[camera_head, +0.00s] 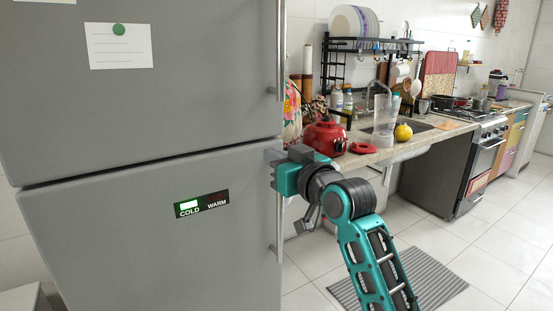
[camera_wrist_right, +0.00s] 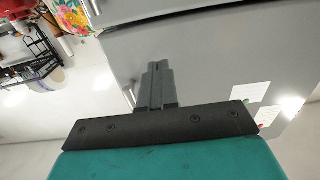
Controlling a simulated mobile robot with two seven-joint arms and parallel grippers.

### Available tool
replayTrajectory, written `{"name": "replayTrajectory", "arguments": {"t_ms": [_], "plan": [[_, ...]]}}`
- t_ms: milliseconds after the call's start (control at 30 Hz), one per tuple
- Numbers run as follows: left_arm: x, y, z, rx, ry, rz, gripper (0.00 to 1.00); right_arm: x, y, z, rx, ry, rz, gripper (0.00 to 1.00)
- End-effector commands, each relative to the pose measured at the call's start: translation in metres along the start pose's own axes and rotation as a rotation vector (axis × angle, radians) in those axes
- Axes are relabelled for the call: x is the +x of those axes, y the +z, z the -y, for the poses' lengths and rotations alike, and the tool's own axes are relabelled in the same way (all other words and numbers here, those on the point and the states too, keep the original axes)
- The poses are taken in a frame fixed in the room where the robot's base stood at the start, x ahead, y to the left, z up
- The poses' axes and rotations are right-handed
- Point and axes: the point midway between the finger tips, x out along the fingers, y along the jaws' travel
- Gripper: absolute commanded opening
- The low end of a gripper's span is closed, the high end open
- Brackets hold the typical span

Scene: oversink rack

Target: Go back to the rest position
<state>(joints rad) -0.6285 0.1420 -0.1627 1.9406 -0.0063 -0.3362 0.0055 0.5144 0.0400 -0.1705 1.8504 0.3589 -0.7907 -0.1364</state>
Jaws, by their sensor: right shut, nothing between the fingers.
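My right gripper (camera_head: 272,158) is beside the top of the lower door's handle (camera_head: 279,225) on the grey fridge (camera_head: 120,235). I cannot tell whether it touches the handle. In the right wrist view, the right gripper's fingers (camera_wrist_right: 156,68) are together and empty, with the grey fridge front (camera_wrist_right: 205,55) beyond them. Both fridge doors look shut. My right arm comes up from the bottom of the head view, right of the fridge. My left gripper is not in view.
A counter (camera_head: 400,150) runs right of the fridge, with a red pot (camera_head: 325,138), a clear container (camera_head: 384,120) and a yellow fruit (camera_head: 403,132). A black rack (camera_head: 370,44) with plates stands over the sink. A striped mat (camera_head: 425,277) lies on the floor, which is otherwise open at right.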

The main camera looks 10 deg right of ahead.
Motion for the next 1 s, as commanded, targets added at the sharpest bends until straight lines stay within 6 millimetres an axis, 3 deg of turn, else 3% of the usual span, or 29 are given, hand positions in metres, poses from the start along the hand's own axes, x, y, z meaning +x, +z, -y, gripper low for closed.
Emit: {"name": "replayTrajectory", "arguments": {"t_ms": [67, 167, 267, 367, 500, 700, 833, 1000], "plan": [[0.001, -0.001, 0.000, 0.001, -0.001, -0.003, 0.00, -0.004, 0.004, 0.000, 0.002, 0.002, 0.005, 0.00], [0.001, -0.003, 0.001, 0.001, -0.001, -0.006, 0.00, -0.010, 0.028, -0.003, 0.011, 0.017, 0.033, 0.00], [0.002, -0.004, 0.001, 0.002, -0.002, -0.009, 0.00, -0.022, 0.077, -0.006, 0.027, 0.047, 0.092, 0.00], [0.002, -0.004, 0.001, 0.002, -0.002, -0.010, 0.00, -0.046, 0.141, -0.007, 0.042, 0.085, 0.170, 0.00], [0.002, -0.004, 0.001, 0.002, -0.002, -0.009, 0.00, -0.094, 0.226, -0.003, 0.051, 0.131, 0.280, 0.00], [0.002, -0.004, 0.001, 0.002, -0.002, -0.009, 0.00, -0.182, 0.325, 0.016, 0.048, 0.168, 0.438, 0.00], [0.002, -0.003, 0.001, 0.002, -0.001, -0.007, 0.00, -0.238, 0.367, 0.032, 0.039, 0.175, 0.521, 0.00], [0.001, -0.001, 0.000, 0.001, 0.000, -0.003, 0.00, -0.285, 0.393, 0.046, 0.033, 0.172, 0.585, 0.00]]}}
